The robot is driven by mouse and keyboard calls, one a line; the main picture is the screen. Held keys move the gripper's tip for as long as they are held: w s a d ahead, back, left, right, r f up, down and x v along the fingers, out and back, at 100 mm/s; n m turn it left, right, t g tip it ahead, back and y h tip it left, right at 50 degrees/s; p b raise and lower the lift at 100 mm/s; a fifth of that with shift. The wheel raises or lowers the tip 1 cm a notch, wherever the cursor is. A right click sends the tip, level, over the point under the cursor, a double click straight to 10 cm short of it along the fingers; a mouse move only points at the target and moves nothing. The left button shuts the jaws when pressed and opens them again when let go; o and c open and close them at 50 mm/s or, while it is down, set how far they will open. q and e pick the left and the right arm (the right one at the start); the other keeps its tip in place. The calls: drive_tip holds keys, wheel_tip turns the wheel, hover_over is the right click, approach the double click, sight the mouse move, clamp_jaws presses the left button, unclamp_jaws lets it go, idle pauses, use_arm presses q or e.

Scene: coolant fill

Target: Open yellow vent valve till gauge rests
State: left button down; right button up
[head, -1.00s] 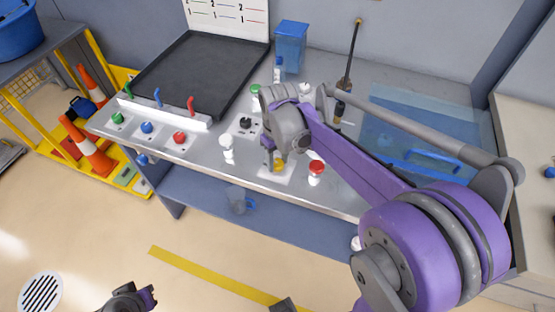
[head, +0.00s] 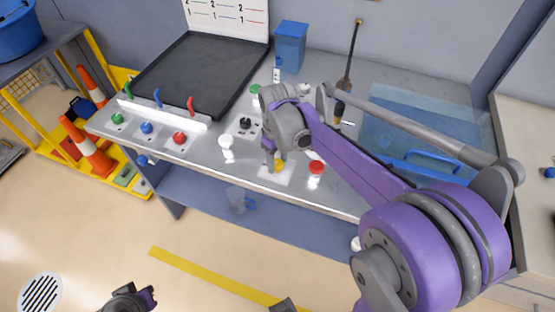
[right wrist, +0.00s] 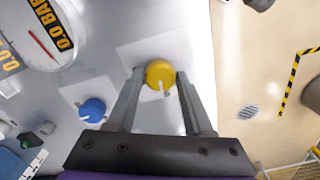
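The yellow vent valve knob (right wrist: 160,73) sits on a pale square plate on the metal bench, with a light pointer mark on it. It also shows in the head view (head: 279,168), partly behind my right gripper. My right gripper (right wrist: 161,80) reaches down over it, one finger on each side, with a narrow gap seeming to show at both sides. A gauge (right wrist: 42,36) at the upper left of the right wrist view reads "0.0 BAR" and has a red needle. A dark part of my left gripper (head: 132,301) shows at the bottom of the head view; its fingers are unclear.
A blue knob (right wrist: 92,109) is near the yellow one. A red-capped fitting (head: 316,170), a white one (head: 227,147) and a black knob (head: 245,123) stand close by on the bench. A black tray (head: 190,75) lies at the back left. Open floor lies in front.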

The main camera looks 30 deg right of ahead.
sight(278, 163)
drive_tip(key=o, duration=0.3)
wheel_tip(278, 163, up, 11)
drive_tip(key=shift+p, duration=0.4)
drive_tip(key=shift+f, duration=0.1)
idle(0.4)
drive_tip(key=s+a+f+m+t, duration=0.1)
drive_tip(key=s+a+f, duration=0.1)
drive_tip(key=s, duration=0.3)
drive_tip(key=s+a+f+m+t, duration=0.1)
drive_tip(key=s+a+f+t, duration=0.1)
drive_tip(key=s+f, duration=0.2)
drive_tip(key=s+a+f+m+t+p, duration=0.1)
drive_tip(key=s+a+f+t, duration=0.1)
drive_tip(key=s+f, duration=0.2)
drive_tip(key=shift+s+a+m, duration=0.4)
drive_tip(key=shift+s, duration=0.8)
